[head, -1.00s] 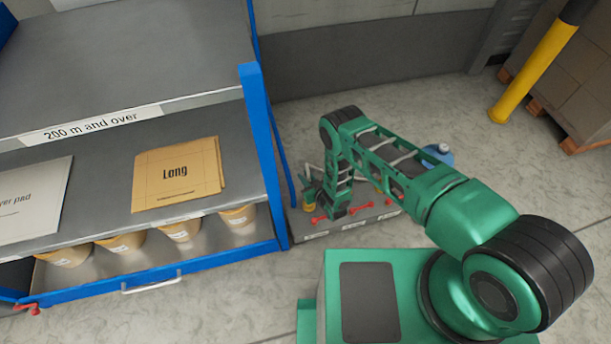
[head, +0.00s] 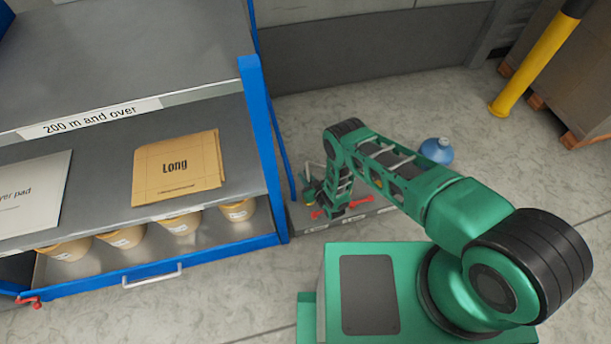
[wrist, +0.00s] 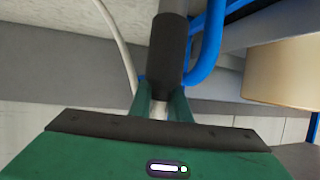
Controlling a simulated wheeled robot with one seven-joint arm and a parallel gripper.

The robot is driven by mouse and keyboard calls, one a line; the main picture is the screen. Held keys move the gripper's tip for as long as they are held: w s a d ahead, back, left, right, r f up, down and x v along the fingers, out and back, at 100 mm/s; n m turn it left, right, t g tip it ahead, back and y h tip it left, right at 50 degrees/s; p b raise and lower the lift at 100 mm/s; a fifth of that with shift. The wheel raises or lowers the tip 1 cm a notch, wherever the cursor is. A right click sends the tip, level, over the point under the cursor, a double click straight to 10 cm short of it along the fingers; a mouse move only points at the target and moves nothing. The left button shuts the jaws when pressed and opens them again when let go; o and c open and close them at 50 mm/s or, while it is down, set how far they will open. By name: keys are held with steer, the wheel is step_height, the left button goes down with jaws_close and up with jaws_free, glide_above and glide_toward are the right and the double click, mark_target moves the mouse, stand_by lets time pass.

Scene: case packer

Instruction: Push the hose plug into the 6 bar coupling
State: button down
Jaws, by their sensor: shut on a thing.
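My gripper (wrist: 161,104) is shut on the hose plug (wrist: 168,52), a dark cylinder with a bright metal part between the green fingers in the wrist view. The plug's far end runs out at the top of that view. In the head view my gripper (head: 311,187) is low, just right of the shelf's blue post, over a grey manifold (head: 382,222) with red handles (head: 327,213) and white labels. The labels are too small to read, so I cannot tell which coupling is the 6 bar one. My arm hides part of the manifold.
A blue-framed shelf (head: 263,150) with a carton sheet and tan tubs stands close at the left. A blue bottle (head: 436,150) stands behind my arm. A yellow post (head: 535,62) and a loaded pallet are at the right. A pale hose (wrist: 118,40) curves beside the plug.

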steer(key=shift+f, duration=1.75)
steer(key=c, duration=1.6)
jaws_free()
steer(key=shift+s+d, duration=0.1)
steer(key=shift+s, duration=0.05)
steer(key=v, duration=1)
steer(key=shift+s+d, duration=0.1)
steer(key=shift+s, duration=0.1)
steer(key=shift+r, duration=0.1)
